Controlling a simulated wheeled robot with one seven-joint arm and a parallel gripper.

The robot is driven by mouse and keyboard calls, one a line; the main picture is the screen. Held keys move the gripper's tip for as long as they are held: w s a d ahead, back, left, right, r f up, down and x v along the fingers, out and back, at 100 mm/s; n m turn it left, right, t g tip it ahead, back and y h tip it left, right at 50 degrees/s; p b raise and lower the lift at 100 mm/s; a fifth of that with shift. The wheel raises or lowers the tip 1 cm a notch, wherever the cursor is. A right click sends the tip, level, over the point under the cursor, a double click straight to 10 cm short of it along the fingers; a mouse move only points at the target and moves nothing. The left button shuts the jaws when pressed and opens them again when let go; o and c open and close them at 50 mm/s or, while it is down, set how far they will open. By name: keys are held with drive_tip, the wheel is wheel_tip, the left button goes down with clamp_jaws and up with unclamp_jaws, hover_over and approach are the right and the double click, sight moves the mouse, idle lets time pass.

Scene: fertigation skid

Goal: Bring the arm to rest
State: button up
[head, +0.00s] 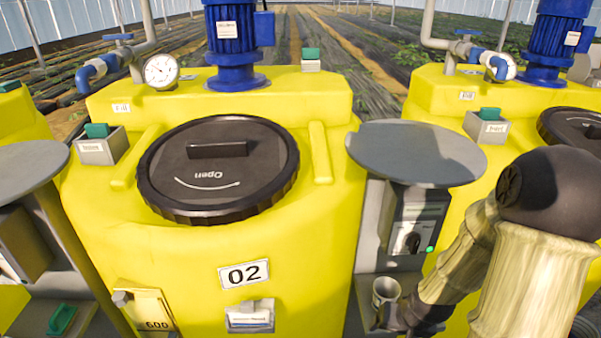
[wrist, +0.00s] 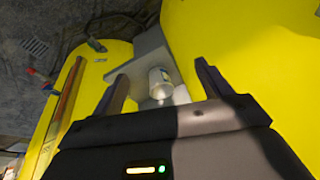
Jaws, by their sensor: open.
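My arm (head: 540,260) comes in from the right of the head view, bent, with its end low between two yellow tanks. My gripper (head: 398,314) is beside a grey cup (head: 386,291) on a small grey shelf; its fingers are hard to make out there. In the wrist view my gripper (wrist: 162,71) is open, with two dark fingers spread wide apart. The cup (wrist: 160,83) shows between the fingers, with clear gaps on both sides. I cannot tell how far beyond the fingertips it stands.
Yellow tank 02 (head: 200,245) with a black lid (head: 218,168) stands left of my arm. A round grey plate (head: 416,152) juts out above a control box (head: 414,230) over the shelf. Another yellow tank (head: 430,95) is close on the right, partly behind my arm.

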drive_tip(key=s+a+r+n, duration=0.1)
drive_tip(key=s+a+r, duration=0.1)
drive_tip(key=r, duration=0.3)
drive_tip(key=s+a+r+n, duration=0.1)
drive_tip(key=s+a+r, duration=0.1)
drive_tip(key=a+r, duration=0.2)
drive_tip(key=shift+s+a+r+n+g+h, duration=0.15)
drive_tip(key=shift+s+r+n+g+h, duration=0.2)
drive_tip(key=shift+r, duration=0.5)
drive_tip(key=shift+w, duration=0.1)
